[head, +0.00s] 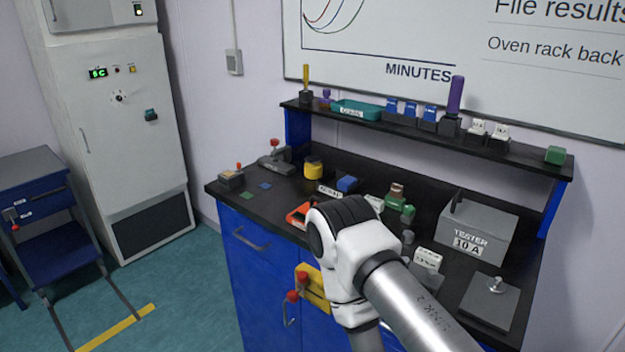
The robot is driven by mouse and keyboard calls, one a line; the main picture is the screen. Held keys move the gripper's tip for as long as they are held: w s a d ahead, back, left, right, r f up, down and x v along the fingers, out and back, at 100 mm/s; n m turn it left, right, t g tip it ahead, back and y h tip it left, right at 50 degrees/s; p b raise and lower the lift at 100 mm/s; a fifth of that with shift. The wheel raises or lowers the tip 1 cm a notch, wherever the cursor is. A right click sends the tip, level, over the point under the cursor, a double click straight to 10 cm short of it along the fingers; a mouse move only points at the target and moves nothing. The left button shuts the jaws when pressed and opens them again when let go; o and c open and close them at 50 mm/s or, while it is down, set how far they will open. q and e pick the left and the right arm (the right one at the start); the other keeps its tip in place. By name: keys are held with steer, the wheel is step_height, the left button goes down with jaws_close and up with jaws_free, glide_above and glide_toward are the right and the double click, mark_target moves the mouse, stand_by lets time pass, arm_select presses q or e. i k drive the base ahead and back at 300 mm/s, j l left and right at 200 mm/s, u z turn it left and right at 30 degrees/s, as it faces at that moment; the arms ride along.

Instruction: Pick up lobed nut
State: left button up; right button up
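I cannot single out the lobed nut with certainty. A small purple knob-like piece (326,98) stands on the raised shelf at the left and is too small to make out its shape. A green piece (402,208) lies on the bench top right of the middle, and a small grey piece (408,237) stands near it; their shapes are also unclear. My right arm comes in from the lower right and its white joint covers part of the bench front. Neither of my grippers shows.
The black bench (270,205) holds a grey tester box (478,228), a yellow-topped pot (313,168) and an orange tray (298,213), partly behind my arm. The shelf (375,122) carries a teal tray (357,110) and a tall purple-handled tool (455,96).

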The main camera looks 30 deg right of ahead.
mark_target(408, 236)
steer(key=z, duration=2)
